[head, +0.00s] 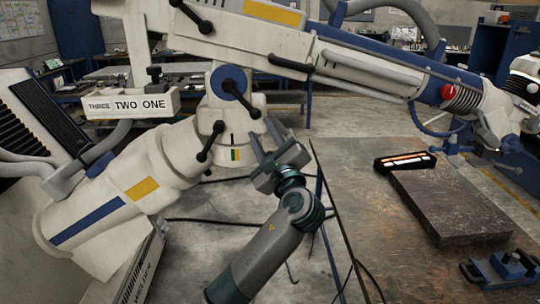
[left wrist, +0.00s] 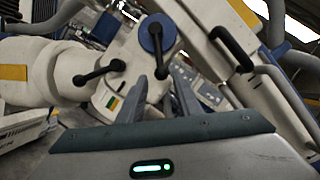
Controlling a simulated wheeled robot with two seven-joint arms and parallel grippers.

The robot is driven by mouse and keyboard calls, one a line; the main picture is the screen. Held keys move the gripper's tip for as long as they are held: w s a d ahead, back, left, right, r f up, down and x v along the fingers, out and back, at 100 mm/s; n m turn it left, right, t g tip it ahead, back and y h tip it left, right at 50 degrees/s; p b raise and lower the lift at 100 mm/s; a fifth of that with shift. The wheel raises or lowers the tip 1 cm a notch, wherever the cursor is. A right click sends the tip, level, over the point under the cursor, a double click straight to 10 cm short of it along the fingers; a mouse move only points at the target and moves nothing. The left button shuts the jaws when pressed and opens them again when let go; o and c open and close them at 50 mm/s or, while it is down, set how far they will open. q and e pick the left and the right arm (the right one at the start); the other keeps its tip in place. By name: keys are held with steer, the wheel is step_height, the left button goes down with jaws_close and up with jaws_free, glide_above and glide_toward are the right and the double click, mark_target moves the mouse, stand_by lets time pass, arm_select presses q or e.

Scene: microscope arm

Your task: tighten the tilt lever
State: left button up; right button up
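A white jointed stand carries several black levers, and I cannot tell which one is the tilt lever. One lever (head: 233,88) sits on a blue round hub; it also shows in the left wrist view (left wrist: 157,48), hanging down. A second lever with a ball end (head: 210,141) is lower on the joint, above a green and yellow scale mark (head: 235,154); it also shows in the left wrist view (left wrist: 100,73). My left gripper (head: 262,130) is open and empty, just right of the lower joint. Its two fingers point toward the hub lever in the left wrist view (left wrist: 160,88).
A long black handle (head: 290,64) runs right of the hub. A worktable (head: 350,190) on the right bears a metal slab (head: 455,205), a lit black device (head: 405,160) and a blue clamp-like part (head: 503,267).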

arm_select(q)
steer(key=b+v, duration=0.1)
steer(key=v, duration=0.4)
